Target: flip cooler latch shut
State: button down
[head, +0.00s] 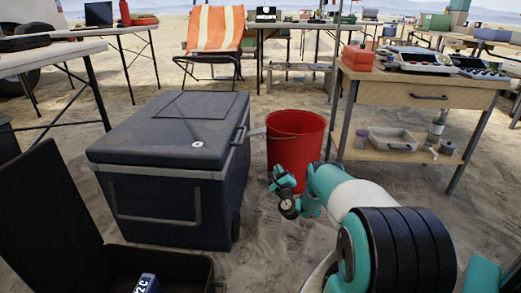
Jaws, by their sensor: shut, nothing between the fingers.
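The dark blue-grey cooler (150,205) stands on the sand left of centre, with its lid (165,140) down. A pale grey latch-like piece (252,132) sticks out from the cooler's right side near the lid edge, toward the red bucket. Its details are too small to make out. My gripper (284,196) is at the end of my teal and white arm, right of the cooler and in front of the bucket. It is shut and empty, below the height of the lid and apart from the cooler.
A red bucket (298,140) stands close to the cooler's right side, behind my gripper. A wooden table (420,95) with a lower shelf is at right. An open black case (50,215) lies at front left. Open sand lies between the cooler and my arm.

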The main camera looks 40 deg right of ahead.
jog(key=shift+d, duration=0.1)
jog(key=shift+w, duration=0.15)
jog(key=a+r+b+x, duration=0.2)
jog(key=b+x, duration=0.9)
jog(key=x, duration=0.1)
jog(key=shift+w+b, duration=0.4)
jog(key=shift+w, duration=0.25)
jog(key=shift+r, duration=0.2)
